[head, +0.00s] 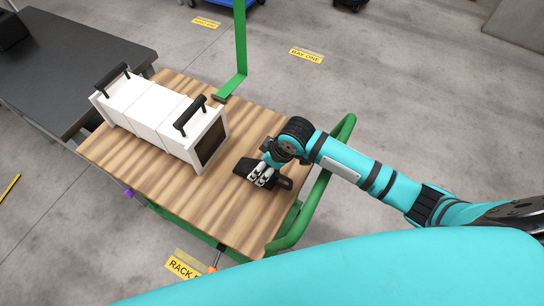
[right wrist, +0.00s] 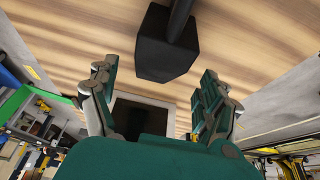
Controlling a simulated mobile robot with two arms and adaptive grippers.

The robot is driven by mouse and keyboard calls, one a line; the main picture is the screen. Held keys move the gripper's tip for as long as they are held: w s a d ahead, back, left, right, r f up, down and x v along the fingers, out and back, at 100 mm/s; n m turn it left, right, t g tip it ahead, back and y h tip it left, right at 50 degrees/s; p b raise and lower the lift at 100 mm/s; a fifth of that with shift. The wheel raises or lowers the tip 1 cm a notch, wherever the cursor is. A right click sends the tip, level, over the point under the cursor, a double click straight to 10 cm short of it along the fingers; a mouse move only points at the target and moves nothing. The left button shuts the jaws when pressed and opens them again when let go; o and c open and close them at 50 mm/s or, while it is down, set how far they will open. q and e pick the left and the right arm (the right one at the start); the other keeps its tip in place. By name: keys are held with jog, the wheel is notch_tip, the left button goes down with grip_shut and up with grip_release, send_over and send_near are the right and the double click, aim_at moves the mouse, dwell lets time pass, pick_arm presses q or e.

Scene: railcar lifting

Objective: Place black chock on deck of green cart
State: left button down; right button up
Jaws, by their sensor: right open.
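The black chock (head: 244,170) sits on the wooden deck (head: 222,212) of the green cart, near its right end. In the right wrist view the chock (right wrist: 166,48) appears as a dark block with a bar rising from it. My right gripper (head: 261,178) is over the chock in the head view and hides part of it. In the right wrist view its two fingers (right wrist: 158,88) are open and apart, with the chock beyond their tips and not gripped. My left gripper is not in view.
A white case (head: 160,117) with two black handles stands on the left half of the deck. A green upright (head: 241,45) rises at the back edge, and a green rail (head: 318,190) borders the right end. A dark table (head: 70,75) stands at left.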

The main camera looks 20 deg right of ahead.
jog(key=v, duration=0.8)
